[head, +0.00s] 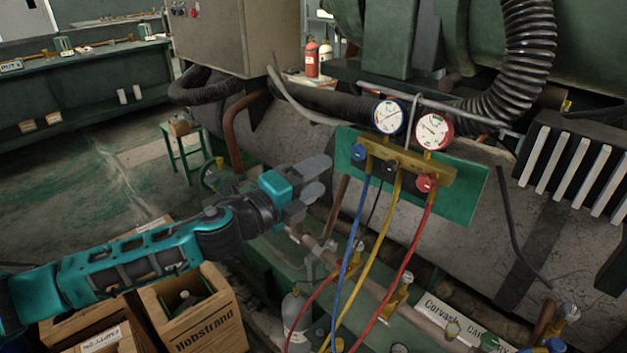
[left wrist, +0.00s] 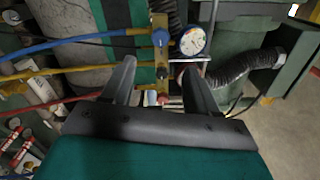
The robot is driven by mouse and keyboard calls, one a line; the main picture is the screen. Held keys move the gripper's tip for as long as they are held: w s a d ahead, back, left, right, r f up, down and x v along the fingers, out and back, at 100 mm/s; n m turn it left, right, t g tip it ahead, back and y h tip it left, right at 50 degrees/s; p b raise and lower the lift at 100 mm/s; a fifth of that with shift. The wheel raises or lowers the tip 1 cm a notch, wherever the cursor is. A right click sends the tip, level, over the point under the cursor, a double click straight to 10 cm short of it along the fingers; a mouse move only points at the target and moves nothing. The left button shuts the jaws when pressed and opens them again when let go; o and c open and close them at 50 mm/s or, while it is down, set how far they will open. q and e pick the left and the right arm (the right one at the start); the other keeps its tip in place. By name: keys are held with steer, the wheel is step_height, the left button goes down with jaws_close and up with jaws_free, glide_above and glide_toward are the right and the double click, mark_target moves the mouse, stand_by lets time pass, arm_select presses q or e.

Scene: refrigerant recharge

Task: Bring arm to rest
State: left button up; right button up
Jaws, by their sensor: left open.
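My left arm comes in from the left in the head view. Its teal and dark gripper (head: 309,178) is held up in front of the machine, left of the gauge manifold (head: 405,168). The two fingers are apart with nothing between them. In the left wrist view the fingers of the same gripper (left wrist: 162,88) spread toward the manifold (left wrist: 160,50), apart from it. The manifold has a blue-rimmed gauge (head: 389,116), a red-rimmed gauge (head: 434,130), a blue knob (head: 358,152) and a red knob (head: 427,183). My right gripper is not in view.
Blue hose (head: 350,245), yellow hose (head: 375,256) and red hose (head: 405,268) hang from the manifold. Wooden crates (head: 207,322) stand below my left arm. A grey cylinder (head: 297,318) stands beside them. Open floor (head: 75,175) lies at the left, with a green stool (head: 185,152).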

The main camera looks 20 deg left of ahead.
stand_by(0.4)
arm_select(q)
steer(key=s+d+f+n+g+y, duration=0.2)
steer(key=s+f+n+g, duration=0.1)
steer(key=s+f+n, duration=0.7)
steer(key=s+d+f+n+g+y, duration=0.2)
steer(key=s+f+n, duration=0.8)
steer(key=f, duration=0.8)
steer(key=shift+s+d+n+g, duration=0.4)
steer(key=shift+n+g, duration=0.2)
steer(key=shift+n, duration=0.4)
